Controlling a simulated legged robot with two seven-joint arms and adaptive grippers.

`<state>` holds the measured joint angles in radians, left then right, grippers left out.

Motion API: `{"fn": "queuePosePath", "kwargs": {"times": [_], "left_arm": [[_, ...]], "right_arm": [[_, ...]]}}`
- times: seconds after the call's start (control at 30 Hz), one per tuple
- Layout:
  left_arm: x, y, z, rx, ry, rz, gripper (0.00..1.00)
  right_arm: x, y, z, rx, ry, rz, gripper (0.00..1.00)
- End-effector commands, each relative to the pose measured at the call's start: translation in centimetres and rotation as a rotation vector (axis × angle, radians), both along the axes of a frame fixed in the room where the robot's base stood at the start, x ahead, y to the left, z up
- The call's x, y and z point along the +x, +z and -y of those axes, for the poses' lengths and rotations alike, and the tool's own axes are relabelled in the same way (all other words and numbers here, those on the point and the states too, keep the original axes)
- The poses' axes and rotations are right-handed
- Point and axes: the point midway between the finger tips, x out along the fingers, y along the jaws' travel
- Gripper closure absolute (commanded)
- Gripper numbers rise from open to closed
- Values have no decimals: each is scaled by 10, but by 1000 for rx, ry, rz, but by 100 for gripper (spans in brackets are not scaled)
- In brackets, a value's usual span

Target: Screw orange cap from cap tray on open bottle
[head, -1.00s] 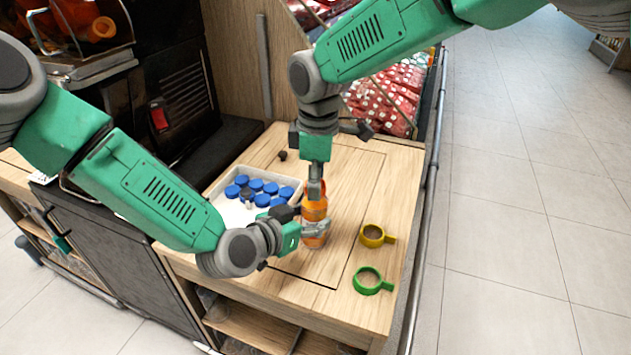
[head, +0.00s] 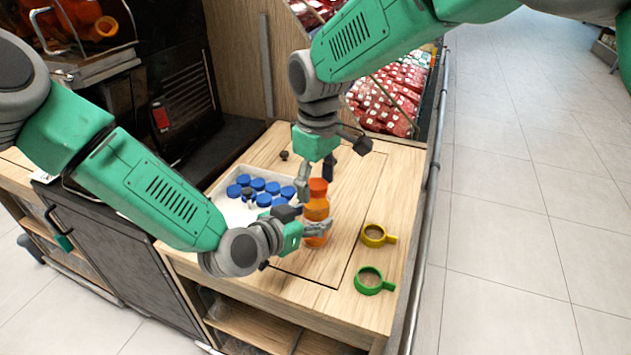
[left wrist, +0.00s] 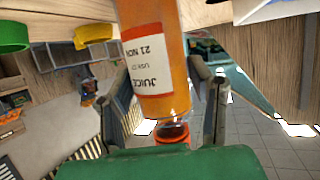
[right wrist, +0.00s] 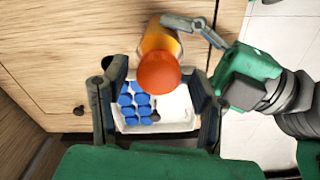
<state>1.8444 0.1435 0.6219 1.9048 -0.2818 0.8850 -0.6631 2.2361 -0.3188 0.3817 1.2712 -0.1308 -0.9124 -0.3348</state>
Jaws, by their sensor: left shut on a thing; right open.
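A juice bottle (head: 316,208) with orange contents stands upright on the wooden counter, with an orange cap (head: 318,186) on its top. My left gripper (head: 316,229) is shut on the bottle's lower part. The left wrist view shows the bottle's white label (left wrist: 147,60) and the cap (left wrist: 173,133) in line with the neck. My right gripper (head: 316,184) is open above the bottle, its fingers apart on either side of the cap. In the right wrist view the cap (right wrist: 158,73) sits between the fingertips. The cap tray (head: 231,212) holds several blue caps (head: 257,184).
A yellow ring with a handle (head: 374,236) and a green one (head: 371,281) lie right of the bottle. A small dark knob (head: 284,155) is behind the tray. A dark machine (head: 170,90) stands at left. The counter's right side is mostly clear.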

Motion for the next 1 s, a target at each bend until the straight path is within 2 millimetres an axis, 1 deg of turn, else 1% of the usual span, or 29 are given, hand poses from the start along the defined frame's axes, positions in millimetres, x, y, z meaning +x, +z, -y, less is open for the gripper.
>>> {"fn": "queuePosePath", "kwargs": {"times": [0.17,0.3,0.4,0.63,0.67,0.73,0.87,1.0], "left_arm": [[1,1,0,-1,1,2,100],[0,1,0,-1,1,2,100],[1,1,0,-1,1,2,100],[1,1,0,-1,1,2,100],[1,1,0,-1,1,2,100],[1,1,0,-1,1,2,100],[1,1,0,-1,1,2,100],[1,1,0,-1,1,2,100]], "right_arm": [[1,13,1,0,0,3,47],[1,33,1,1,0,3,47],[1,43,1,0,1,2,47],[1,45,1,0,1,0,47],[1,45,1,0,1,0,49],[0,45,1,0,11,-2,49],[-4,48,-2,6,141,-22,49],[-5,59,-3,13,391,-33,49]]}}
